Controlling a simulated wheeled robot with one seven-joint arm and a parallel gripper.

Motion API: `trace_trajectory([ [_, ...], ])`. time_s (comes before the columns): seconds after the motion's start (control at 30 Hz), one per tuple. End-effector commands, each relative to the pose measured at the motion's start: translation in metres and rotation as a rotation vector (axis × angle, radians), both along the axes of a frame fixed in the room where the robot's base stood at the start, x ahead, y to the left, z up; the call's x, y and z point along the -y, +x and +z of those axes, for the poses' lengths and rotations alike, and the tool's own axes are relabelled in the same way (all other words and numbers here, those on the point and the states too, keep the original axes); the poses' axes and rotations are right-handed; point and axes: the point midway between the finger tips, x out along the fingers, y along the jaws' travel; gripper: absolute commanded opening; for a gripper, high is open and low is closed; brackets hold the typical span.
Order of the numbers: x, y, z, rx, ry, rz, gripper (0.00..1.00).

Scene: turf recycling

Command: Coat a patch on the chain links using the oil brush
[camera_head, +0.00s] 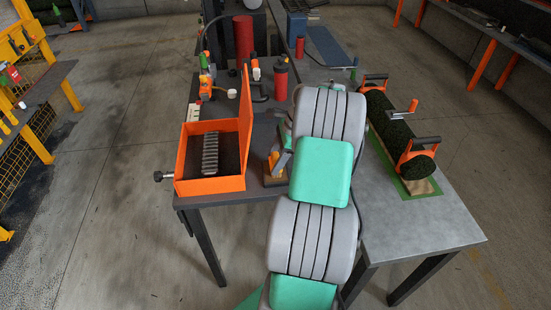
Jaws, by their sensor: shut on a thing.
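A row of ridged grey metal pieces, which look like the chain links (210,153), lies on the dark floor of an open orange box (210,185). The box stands at the table's left front corner with its lid upright on the right. My arm reaches up the middle of the picture and hides what is behind it. My gripper is not visible behind it. A small orange and grey item (273,161) on a brown base stands right of the box, partly covered by my arm. I cannot tell whether it is the oil brush; no brush shows clearly.
A turf roll (400,135) with orange end brackets lies on the right of the table (425,222). A red cylinder (243,42) and a red bottle (281,78) stand behind. A black knob (160,176) sticks out left of the box. The table's right front is clear.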

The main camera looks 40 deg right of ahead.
Motion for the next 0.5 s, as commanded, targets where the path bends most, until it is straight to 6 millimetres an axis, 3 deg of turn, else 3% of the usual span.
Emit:
trace_trajectory([
  [0.5,-0.0013,-0.0014,0.0010,-0.005,0.005,0.000,0.31],
])
